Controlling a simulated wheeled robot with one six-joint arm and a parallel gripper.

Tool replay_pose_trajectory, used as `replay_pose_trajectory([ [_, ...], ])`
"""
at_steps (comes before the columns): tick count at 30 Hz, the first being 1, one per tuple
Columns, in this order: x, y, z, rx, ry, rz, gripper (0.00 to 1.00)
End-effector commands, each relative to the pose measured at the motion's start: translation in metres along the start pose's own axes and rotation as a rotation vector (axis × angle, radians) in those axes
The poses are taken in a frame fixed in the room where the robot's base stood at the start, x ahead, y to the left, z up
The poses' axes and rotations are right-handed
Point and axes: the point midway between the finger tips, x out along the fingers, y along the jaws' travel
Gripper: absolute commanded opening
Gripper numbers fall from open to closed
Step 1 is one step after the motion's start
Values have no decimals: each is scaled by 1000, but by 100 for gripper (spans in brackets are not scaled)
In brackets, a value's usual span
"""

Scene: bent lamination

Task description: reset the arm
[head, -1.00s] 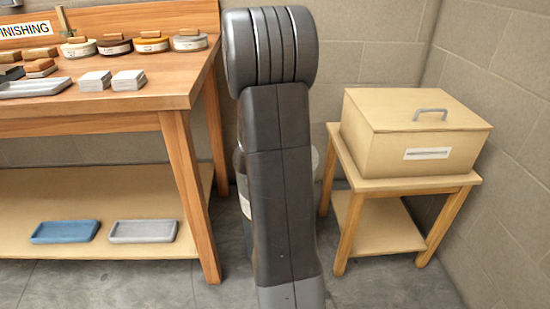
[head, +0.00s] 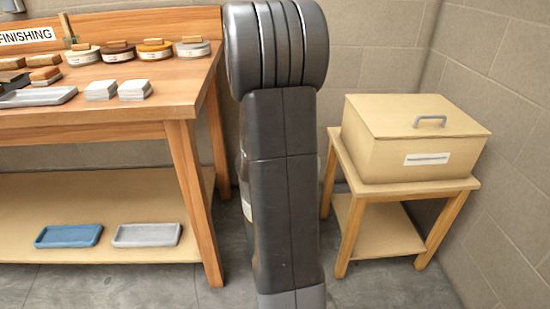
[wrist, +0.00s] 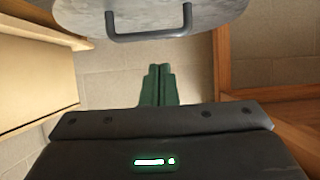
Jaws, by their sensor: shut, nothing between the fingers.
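My gripper (wrist: 157,85) shows in the wrist view with its two green fingers together, shut and empty. Ahead of the fingertips is a round grey lid (wrist: 215,14) with a dark bar handle (wrist: 150,37); a gap shows between handle and fingers in the picture. In the head view my arm stands upright in the middle, and my gripper is not visible there.
A wooden bench (head: 130,130) with tins, blocks and trays stands left. Its lower shelf holds a blue tray (head: 68,236) and a grey tray (head: 147,235). A lidded box (head: 410,150) sits on a small table (head: 345,190) at right, near the wall.

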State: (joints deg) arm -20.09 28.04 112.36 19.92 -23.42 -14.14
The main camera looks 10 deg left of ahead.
Motion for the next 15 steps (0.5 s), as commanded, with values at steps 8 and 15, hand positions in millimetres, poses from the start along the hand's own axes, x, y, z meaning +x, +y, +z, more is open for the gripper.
replay_pose_trajectory([
  [8, -40, 0, 27, -1, 4, -1, 0],
  [15, -51, 0, 33, -1, 8, -1, 0],
])
